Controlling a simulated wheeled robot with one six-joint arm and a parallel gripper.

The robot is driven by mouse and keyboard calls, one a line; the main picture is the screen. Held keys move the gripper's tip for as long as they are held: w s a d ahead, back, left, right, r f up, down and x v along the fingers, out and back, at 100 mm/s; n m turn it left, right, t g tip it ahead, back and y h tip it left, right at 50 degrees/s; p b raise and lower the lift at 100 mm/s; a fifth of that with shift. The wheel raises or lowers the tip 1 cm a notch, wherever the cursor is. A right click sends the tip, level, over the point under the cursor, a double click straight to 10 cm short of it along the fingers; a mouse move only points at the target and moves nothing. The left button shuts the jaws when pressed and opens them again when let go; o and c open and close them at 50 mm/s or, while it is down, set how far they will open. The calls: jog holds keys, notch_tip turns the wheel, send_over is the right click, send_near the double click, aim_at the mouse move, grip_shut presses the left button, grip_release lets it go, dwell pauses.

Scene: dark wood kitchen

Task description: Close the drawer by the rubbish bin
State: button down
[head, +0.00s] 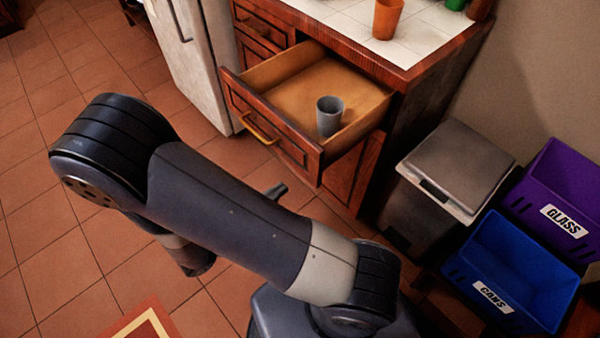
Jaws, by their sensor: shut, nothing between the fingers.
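The drawer (283,92) stands pulled well out of the wooden cabinet, next to the rubbish bin. Its dark wood front has a brass handle (259,129). A grey cup (329,117) stands inside the drawer near its right front corner. The rubbish bin (457,166) is grey with its lid down, to the right of the cabinet. My gripper (278,190) shows only as a small dark tip past my arm, low in front of the drawer front and apart from it. It is shut and holds nothing visible. The rest of it is hidden behind my arm.
An orange cup (387,18) stands on the white tiled counter (340,28) above the drawer. A white fridge (190,60) is to the left. A blue cans crate (515,270) and a purple glass crate (560,195) are at the right. The tiled floor at the left is clear.

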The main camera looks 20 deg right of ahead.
aim_at(310, 167)
jog(key=x, duration=0.7)
jog(key=shift+d, duration=0.15)
